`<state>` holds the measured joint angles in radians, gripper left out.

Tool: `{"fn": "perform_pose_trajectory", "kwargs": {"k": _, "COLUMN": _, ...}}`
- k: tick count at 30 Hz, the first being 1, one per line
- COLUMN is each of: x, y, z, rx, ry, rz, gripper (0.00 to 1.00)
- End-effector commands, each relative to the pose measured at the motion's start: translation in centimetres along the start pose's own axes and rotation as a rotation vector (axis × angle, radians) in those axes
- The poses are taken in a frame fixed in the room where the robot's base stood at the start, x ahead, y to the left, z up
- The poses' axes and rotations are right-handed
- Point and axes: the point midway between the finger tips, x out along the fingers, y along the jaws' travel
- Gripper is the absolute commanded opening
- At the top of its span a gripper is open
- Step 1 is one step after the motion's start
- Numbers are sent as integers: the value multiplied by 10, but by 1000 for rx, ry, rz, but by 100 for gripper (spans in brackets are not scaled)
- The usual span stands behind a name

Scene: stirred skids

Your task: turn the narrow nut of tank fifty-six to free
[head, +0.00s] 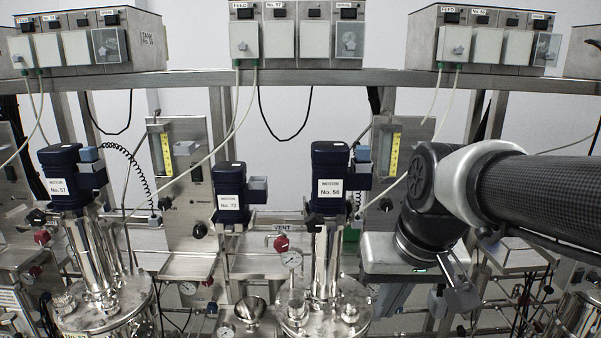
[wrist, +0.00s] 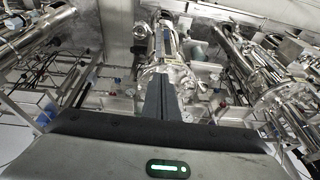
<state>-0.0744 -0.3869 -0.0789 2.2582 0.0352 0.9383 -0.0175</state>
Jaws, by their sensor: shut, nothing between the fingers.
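Tank fifty-six has a dark blue motor (head: 330,165) labelled No. 56, on a shiny column above a round steel lid (head: 325,312). The lid carries several fittings and a gauge. I cannot tell which fitting is the narrow nut. My gripper (head: 388,300) hangs to the right of this column, apart from it, with its fingers pointing down and partly blurred into the background. In the wrist view my gripper (wrist: 165,98) has its two dark fingers together with nothing between them. A steel vessel (wrist: 165,65) shows beyond the fingertips; its label is not readable.
Another tank with a motor No. 57 (head: 72,180) stands at the left. A motor No. 72 (head: 230,195) is between them, and a red knob (head: 281,243) sits near the VENT sign. Control boxes (head: 295,35) line a steel shelf above. Hoses and cables hang down.

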Motion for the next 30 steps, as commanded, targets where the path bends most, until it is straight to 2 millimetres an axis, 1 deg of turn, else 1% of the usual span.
{"fn": "perform_pose_trajectory", "kwargs": {"k": 5, "x": 17, "y": -1, "z": -21, "rx": 6, "ry": -56, "rz": -9, "gripper": 0}}
{"fn": "perform_pose_trajectory", "kwargs": {"k": 8, "x": 32, "y": -2, "z": -37, "rx": 9, "ry": -93, "rz": -9, "gripper": 0}}
{"fn": "perform_pose_trajectory", "kwargs": {"k": 11, "x": 55, "y": -2, "z": -56, "rx": 11, "ry": -144, "rz": -6, "gripper": 0}}
{"fn": "perform_pose_trajectory", "kwargs": {"k": 15, "x": 97, "y": -3, "z": -82, "rx": 11, "ry": -221, "rz": 10, "gripper": 0}}
{"fn": "perform_pose_trajectory", "kwargs": {"k": 18, "x": 126, "y": -3, "z": -96, "rx": 7, "ry": -266, "rz": 27, "gripper": 0}}
{"fn": "perform_pose_trajectory", "kwargs": {"k": 21, "x": 149, "y": -3, "z": -104, "rx": 5, "ry": -300, "rz": 41, "gripper": 0}}
{"fn": "perform_pose_trajectory", "kwargs": {"k": 24, "x": 163, "y": -3, "z": -109, "rx": 1, "ry": -318, "rz": 51, "gripper": 0}}
{"fn": "perform_pose_trajectory", "kwargs": {"k": 30, "x": 175, "y": -3, "z": -111, "rx": -2, "ry": -331, "rz": 59, "gripper": 0}}
